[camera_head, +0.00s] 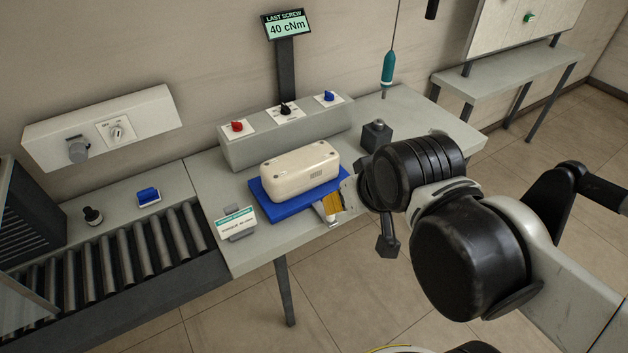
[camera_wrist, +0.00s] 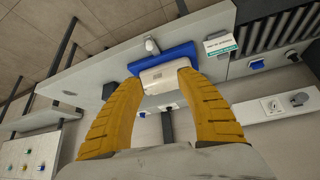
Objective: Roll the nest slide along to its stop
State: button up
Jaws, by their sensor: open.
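A blue nest slide (camera_head: 277,210) lies on the grey bench, with a cream rounded housing (camera_head: 300,168) seated on it. In the wrist view the slide (camera_wrist: 170,56) and housing (camera_wrist: 160,76) appear beyond my fingers. A pale knob or handle (camera_wrist: 151,45) shows at the slide's edge. My arm hides the bench's right front; contact with the slide cannot be told.
A grey control box (camera_head: 285,134) with red, black and blue knobs stands behind the housing. A small label stand (camera_head: 237,223) is left of the slide. A roller conveyor (camera_head: 130,255) adjoins the bench's left. A teal screwdriver (camera_head: 388,68) hangs above the bench.

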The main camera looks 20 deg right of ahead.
aim_at(319, 205)
jog(key=w+d+f+n+g, duration=0.1)
jog(key=w+d+f+g, duration=0.15)
jog(key=w+f, duration=0.5)
jog(key=w+d+f+n+g, duration=0.1)
jog(key=w+f+g, duration=0.3)
jog(key=w+f, duration=0.4)
jog(key=f+b, duration=0.1)
jog(key=f, duration=0.2)
jog(key=f+b, duration=0.1)
jog(key=f, duration=0.3)
jog(key=f+b, duration=0.1)
jog(key=f, duration=0.2)
jog(key=shift+w+f, duration=0.2)
jog(key=shift+w, duration=0.15)
jog(key=shift+c, duration=0.5)
grip_shut()
jog(key=shift+w+a+r+b, duration=0.15)
jog(key=shift+w+a, duration=0.2)
jog(key=shift+w, duration=1.25)
jog(key=shift+w+a+f+b, duration=0.15)
jog(key=shift+w+a, duration=0.15)
jog(key=shift+w, duration=1.25)
